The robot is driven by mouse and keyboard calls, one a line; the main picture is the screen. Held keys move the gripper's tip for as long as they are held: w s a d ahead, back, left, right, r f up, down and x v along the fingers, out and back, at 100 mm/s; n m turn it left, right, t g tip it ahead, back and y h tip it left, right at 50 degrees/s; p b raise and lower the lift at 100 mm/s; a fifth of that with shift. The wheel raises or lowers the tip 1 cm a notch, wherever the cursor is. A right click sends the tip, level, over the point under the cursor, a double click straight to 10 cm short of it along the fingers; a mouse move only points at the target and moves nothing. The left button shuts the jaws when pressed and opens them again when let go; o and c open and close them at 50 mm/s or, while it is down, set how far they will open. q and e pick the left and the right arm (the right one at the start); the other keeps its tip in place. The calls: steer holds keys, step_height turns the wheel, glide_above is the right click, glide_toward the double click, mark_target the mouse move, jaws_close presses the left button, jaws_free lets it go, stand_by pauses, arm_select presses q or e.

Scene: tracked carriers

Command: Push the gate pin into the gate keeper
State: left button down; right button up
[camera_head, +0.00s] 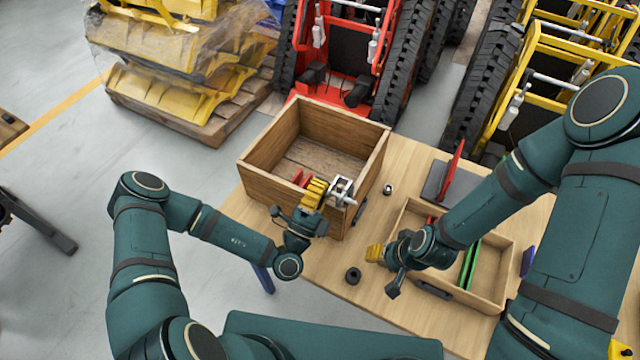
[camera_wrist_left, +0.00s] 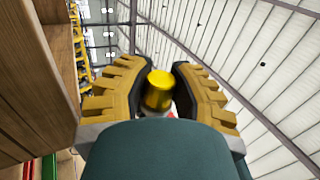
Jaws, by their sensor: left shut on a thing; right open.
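My left gripper (camera_head: 318,190) is at the front right side of the large wooden crate, with its yellow fingers shut on the gate pin. In the left wrist view the pin's yellow cylindrical end (camera_wrist_left: 159,90) shows between the two fingers, with a little red behind it. A grey metal fitting (camera_head: 343,187), which looks like the gate keeper, is close beside the fingertips at the crate wall. Whether the pin is inside it is hidden. My right gripper (camera_head: 374,253) is open and empty by the left edge of the shallow tray.
The open wooden crate (camera_head: 268,192) stands on the light wooden table (camera_head: 325,268). The shallow wooden tray (camera_head: 490,300) holds green and red pieces. A black ring (camera_head: 353,275) and a small metal part (camera_head: 388,189) lie on the table. A grey block with a red plate (camera_head: 450,180) stands behind.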

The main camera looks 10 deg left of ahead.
arm_select(q)
steer(key=c, duration=0.7)
jaws_free()
steer(key=shift+d, duration=0.15)
steer(key=shift+c, duration=0.2)
steer(key=shift+s, duration=0.1)
steer(key=v, duration=1.2)
